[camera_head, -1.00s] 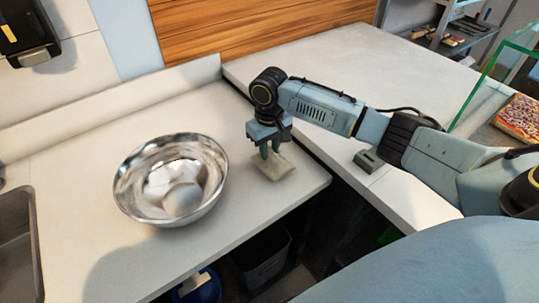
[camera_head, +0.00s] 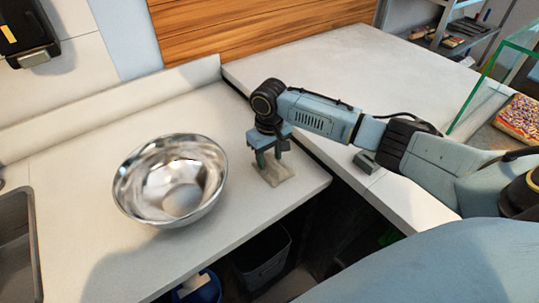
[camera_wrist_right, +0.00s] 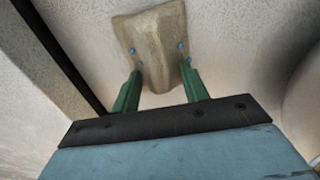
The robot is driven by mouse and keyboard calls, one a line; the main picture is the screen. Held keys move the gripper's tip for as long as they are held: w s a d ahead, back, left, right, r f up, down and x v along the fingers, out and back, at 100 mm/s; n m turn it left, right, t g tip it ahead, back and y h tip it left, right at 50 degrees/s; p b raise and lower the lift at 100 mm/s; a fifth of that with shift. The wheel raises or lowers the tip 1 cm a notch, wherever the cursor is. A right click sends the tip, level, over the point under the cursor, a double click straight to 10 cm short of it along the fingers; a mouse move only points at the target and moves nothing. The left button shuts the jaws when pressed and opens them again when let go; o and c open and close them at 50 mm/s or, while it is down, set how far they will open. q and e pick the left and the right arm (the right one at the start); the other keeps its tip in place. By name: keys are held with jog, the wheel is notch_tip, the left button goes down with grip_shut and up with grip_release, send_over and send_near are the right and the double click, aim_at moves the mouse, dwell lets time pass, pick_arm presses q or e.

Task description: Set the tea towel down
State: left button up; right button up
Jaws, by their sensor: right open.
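The tea towel (camera_head: 275,174) is a small beige folded cloth on the white counter, right of the metal bowl and near the counter's right edge. It also shows in the right wrist view (camera_wrist_right: 152,42), with small blue spots on it. My right gripper (camera_head: 269,160) is right over the towel, pointing down. In the right wrist view its green fingers (camera_wrist_right: 160,85) are spread apart, with the towel's near end between or just beyond their tips. Whether the fingers touch the cloth I cannot tell. My left gripper is not in view.
A shiny metal bowl (camera_head: 172,180) stands left of the towel. A sink (camera_head: 22,240) is at the far left. A gap separates this counter from the right counter (camera_head: 345,75), which holds a small grey object (camera_head: 366,161). A bin (camera_head: 262,258) stands below.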

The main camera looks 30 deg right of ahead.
aim_at(269, 158)
notch_tip(269, 158, up, 12)
jog(key=p, duration=0.1)
jog(key=shift+r, duration=0.15)
